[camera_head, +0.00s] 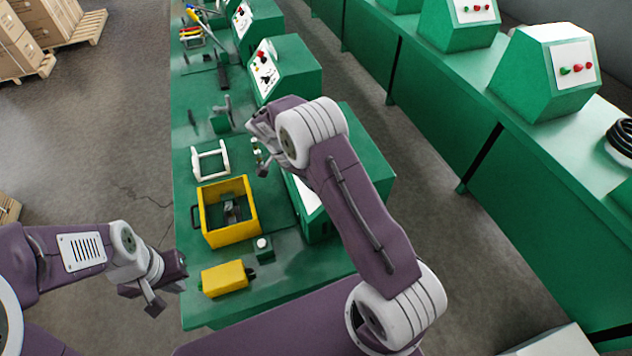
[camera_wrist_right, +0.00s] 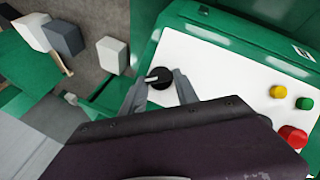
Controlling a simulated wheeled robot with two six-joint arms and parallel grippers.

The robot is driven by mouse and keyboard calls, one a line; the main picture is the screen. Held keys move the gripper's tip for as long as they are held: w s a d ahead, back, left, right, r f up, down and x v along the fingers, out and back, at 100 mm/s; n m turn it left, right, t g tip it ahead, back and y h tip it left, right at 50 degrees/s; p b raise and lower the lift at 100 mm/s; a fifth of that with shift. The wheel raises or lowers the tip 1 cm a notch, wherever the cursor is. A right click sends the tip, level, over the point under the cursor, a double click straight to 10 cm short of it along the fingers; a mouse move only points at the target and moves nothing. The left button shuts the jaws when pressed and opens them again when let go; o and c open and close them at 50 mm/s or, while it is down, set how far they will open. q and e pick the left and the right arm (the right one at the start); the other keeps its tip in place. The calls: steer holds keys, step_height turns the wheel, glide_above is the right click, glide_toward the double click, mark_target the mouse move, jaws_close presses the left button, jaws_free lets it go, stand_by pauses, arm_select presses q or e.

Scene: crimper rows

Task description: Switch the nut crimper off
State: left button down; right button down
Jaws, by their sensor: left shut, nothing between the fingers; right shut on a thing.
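The nearest green crimper (camera_head: 362,150) stands on the long green bench, partly hidden behind my right arm. Its white panel (camera_wrist_right: 228,75) fills much of the right wrist view. A round black knob (camera_wrist_right: 159,78) with a white mark sits at the panel's left end. My right gripper (camera_wrist_right: 157,90) has its two fingers on either side of the knob and is shut on it. In the head view the fingertips and knob are largely hidden by the hand. My left gripper (camera_head: 166,295) is shut and empty, beside the bench's left edge.
On the panel are a yellow button (camera_wrist_right: 277,92), a green button (camera_wrist_right: 304,103) and a larger red button (camera_wrist_right: 292,136). A yellow frame (camera_head: 247,235), a yellow box (camera_head: 224,279) and a white frame (camera_head: 210,160) occupy the near bench.

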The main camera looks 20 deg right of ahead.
steer(key=shift+w+a+n+g+h, duration=0.15)
steer(key=shift+n+g, duration=0.15)
steer(key=shift+n, duration=0.3)
steer(key=shift+w+d+n+g+h, duration=0.15)
steer(key=shift+n+g, duration=0.15)
steer(key=shift+n, duration=0.3)
steer(key=shift+a+f+n, duration=0.1)
steer(key=shift+a+n, duration=0.05)
steer(key=shift+n, duration=0.65)
steer(key=n+b, duration=0.1)
steer(key=n+g+h, duration=0.1)
steer(key=n, duration=0.1)
steer(key=shift+a+f+h+b, duration=0.15)
steer(key=shift+f+h+b, duration=0.1)
steer(key=shift+h+b, duration=0.1)
steer(key=shift+a+n+g+h+b, duration=0.1)
steer(key=shift+n+g+h+b, duration=0.3)
steer(key=shift+n, duration=0.35)
steer(key=shift+n+g+h+b, duration=0.15)
steer(key=shift+n+b, duration=0.35)
steer(key=shift+n, duration=0.25)
steer(key=shift+r, duration=0.1)
steer(key=c, duration=0.9)
jaws_free()
